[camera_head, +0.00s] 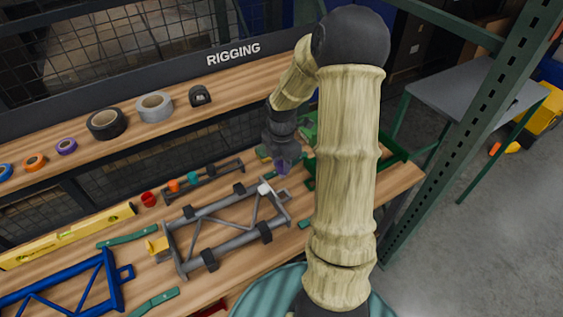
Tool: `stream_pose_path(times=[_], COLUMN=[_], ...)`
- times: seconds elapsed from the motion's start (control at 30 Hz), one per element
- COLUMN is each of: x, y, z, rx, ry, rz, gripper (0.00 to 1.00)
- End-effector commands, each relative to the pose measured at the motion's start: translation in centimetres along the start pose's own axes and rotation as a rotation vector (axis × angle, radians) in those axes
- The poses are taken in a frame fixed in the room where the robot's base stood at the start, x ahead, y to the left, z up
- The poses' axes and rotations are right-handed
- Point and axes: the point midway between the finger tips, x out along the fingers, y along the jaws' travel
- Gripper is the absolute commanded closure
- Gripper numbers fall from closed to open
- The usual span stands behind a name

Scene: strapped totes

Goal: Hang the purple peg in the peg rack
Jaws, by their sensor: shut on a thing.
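My gripper (282,158) points down over the right part of the workbench, beyond my bamboo-like arm link. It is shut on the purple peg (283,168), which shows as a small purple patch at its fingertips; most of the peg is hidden. The peg rack seems to be the dark low rail (213,181) left of my gripper. An orange peg (174,185) and a teal peg (193,177) stand at it, and a red piece (148,199) is by its left end. The peg and the rail look apart.
A grey strapped frame (225,228) lies in front of the rail. A yellow level (70,236) and a blue frame (65,290) lie left. A green tray (392,150) is partly hidden behind my arm. Tape rolls (107,124) stand on the raised shelf. A green post (470,120) rises right.

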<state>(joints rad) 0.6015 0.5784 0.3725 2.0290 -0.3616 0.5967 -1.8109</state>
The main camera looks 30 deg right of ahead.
Motion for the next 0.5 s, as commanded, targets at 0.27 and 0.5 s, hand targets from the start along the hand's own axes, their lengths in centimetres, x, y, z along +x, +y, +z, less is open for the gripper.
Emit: stream_pose_path(times=[0.27,0.5], x=[-2.0,-2.1], y=[0.0,0.0], z=[0.0,0.0], rx=[0.000,0.000], ry=[0.000,0.000], rz=[0.000,0.000], gripper=[0.94,0.94])
